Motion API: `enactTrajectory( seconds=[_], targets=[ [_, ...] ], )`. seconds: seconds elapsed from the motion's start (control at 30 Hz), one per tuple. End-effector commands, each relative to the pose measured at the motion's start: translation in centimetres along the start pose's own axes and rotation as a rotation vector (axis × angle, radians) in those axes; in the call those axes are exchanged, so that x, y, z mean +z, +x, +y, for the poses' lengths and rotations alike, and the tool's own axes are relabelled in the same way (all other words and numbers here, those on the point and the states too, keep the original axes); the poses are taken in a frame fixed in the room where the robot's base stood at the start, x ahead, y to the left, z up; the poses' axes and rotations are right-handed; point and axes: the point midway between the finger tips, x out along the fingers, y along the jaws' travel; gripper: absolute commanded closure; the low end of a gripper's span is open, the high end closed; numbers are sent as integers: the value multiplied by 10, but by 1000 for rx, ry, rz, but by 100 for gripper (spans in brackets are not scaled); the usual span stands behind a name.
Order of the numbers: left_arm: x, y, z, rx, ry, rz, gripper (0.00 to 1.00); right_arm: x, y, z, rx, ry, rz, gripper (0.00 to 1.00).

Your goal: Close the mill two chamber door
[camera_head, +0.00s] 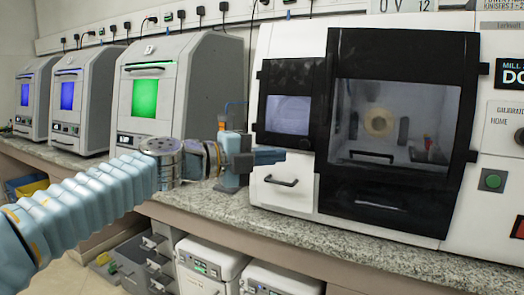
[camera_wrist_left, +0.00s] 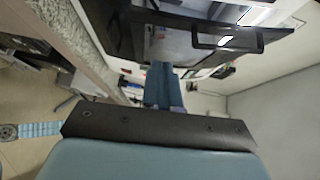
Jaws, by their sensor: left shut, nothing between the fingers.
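The mill (camera_head: 285,195) is a white machine on the counter, with a label reading "MILL" on its right side. Its black-framed chamber door (camera_head: 398,205) has a large clear window, with a round beige part visible behind it. I cannot tell whether the door is fully closed or stands slightly out. My left gripper (camera_head: 270,156) is shut and empty, in front of the mill's left part, left of the door. In the left wrist view its fingers (camera_wrist_left: 163,88) are together, below a dark panel with a handle (camera_wrist_left: 228,37). My right gripper is not in view.
The granite counter (camera_head: 285,228) runs along the wall. A small drawer handle (camera_head: 281,181) is on the mill's lower left. A green button (camera_head: 492,181) is at the right. Several grey machines with lit screens, one green (camera_head: 145,97), stand at left. White units (camera_head: 208,262) are below the counter.

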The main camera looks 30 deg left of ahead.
Motion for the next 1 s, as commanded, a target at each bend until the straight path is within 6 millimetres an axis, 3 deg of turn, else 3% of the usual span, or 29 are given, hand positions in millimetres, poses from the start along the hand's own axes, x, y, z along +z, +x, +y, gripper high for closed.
enactTrajectory(
  seconds=[0.33, 0.4, 0.63, 1.0],
  targets=[
    [0, 75, 0, -1, 1, 2, 100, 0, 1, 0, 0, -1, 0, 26],
    [8, 84, 0, -1, 0, -2, 100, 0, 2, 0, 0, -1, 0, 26],
    [26, 100, -1, -3, 1, -2, 100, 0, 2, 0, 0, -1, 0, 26],
    [29, 102, -1, -4, 1, -2, 100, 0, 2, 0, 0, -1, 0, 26]
  ],
)
